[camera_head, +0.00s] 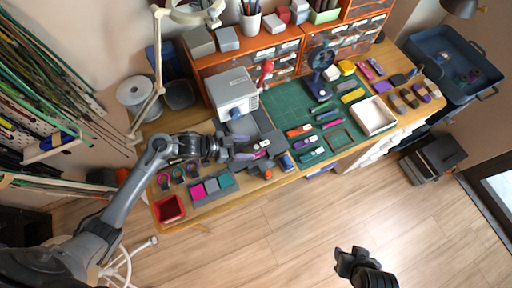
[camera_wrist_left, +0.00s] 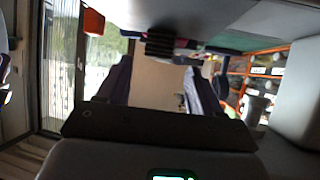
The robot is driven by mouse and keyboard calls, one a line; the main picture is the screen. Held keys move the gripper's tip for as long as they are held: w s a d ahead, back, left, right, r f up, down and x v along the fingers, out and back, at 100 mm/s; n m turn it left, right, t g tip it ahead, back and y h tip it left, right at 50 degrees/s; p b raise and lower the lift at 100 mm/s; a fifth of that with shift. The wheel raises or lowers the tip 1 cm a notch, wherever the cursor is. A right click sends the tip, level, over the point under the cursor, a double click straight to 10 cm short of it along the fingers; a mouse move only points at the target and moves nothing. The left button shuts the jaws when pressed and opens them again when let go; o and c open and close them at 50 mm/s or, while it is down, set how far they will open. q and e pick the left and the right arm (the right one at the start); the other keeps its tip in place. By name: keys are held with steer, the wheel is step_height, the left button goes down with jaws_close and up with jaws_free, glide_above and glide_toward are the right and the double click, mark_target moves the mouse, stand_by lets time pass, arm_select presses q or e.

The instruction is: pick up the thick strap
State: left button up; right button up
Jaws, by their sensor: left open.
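I cannot tell for sure which thing is the thick strap. Many long green, orange and dark cords or straps (camera_head: 50,90) hang at the far left in the head view. My left gripper (camera_head: 240,157) reaches over the left part of the workbench, close to a small pink and white item (camera_head: 262,146). In the left wrist view my left gripper (camera_wrist_left: 158,88) has its two fingers apart, with a plain tan surface between them and nothing held. My right gripper (camera_head: 350,262) is above the floor, away from the bench; its jaw opening is unclear.
A grey and white machine (camera_head: 232,93) stands behind my left gripper. A green cutting mat (camera_head: 290,105) with several colored tools lies to its right, with a white tray (camera_head: 374,116). A red bin (camera_head: 170,209) is at the bench's left end. The wooden floor (camera_head: 270,240) in front is clear.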

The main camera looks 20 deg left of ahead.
mark_target(255, 147)
arm_select(q)
steer(key=shift+x, duration=1.8)
steer(key=shift+a, duration=0.1)
steer(key=shift+c, duration=0.4)
steer(key=c, duration=1.1)
